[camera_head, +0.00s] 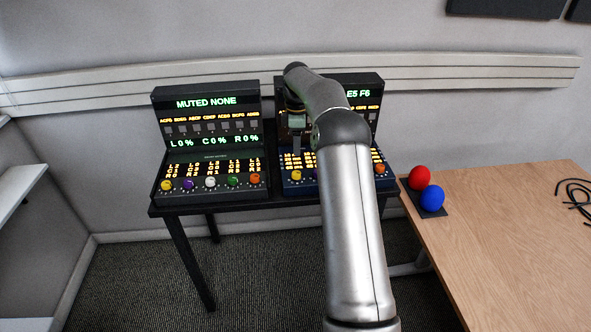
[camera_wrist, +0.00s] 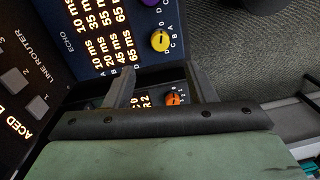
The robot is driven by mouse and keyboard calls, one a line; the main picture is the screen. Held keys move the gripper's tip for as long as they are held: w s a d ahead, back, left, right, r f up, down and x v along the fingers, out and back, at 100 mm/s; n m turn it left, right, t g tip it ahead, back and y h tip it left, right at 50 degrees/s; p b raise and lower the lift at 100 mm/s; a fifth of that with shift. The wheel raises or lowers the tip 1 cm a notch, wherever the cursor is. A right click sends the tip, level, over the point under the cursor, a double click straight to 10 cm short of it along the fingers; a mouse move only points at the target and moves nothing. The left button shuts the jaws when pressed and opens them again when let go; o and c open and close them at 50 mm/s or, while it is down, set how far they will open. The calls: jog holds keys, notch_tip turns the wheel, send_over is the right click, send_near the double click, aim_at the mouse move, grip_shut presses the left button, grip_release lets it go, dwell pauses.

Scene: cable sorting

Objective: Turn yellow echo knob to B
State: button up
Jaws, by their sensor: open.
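The yellow echo knob (camera_head: 297,175) is at the left end of the front panel of the right console (camera_head: 290,186). In the wrist view the yellow knob (camera_wrist: 160,41) shows whole beside the ECHO lettering, with letters A to D around its edge. I cannot tell which letter its mark faces. My gripper (camera_head: 297,150) is over this panel, just above the knob in the head view. In the wrist view my gripper (camera_wrist: 162,75) is open and empty, its two fingers apart, with the yellow knob beyond the tips. My arm hides much of the right console.
The left console (camera_head: 207,192) stands beside it; its orange knob (camera_wrist: 172,99) shows between my fingers in the wrist view. A purple knob (camera_wrist: 150,3) is beyond the yellow one. A wooden table (camera_head: 500,240) at right holds a red ball (camera_head: 419,177) and blue ball (camera_head: 432,198).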

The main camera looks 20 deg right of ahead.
aim_at(297, 173)
jog(key=f, duration=0.3)
jog(key=f+p, duration=0.1)
jog(key=f, duration=0.6)
jog(key=shift+s+a+f+p, duration=0.15)
jog(key=shift+s+f+p, duration=0.15)
jog(key=shift+f+p, duration=0.05)
jog(key=c, duration=1)
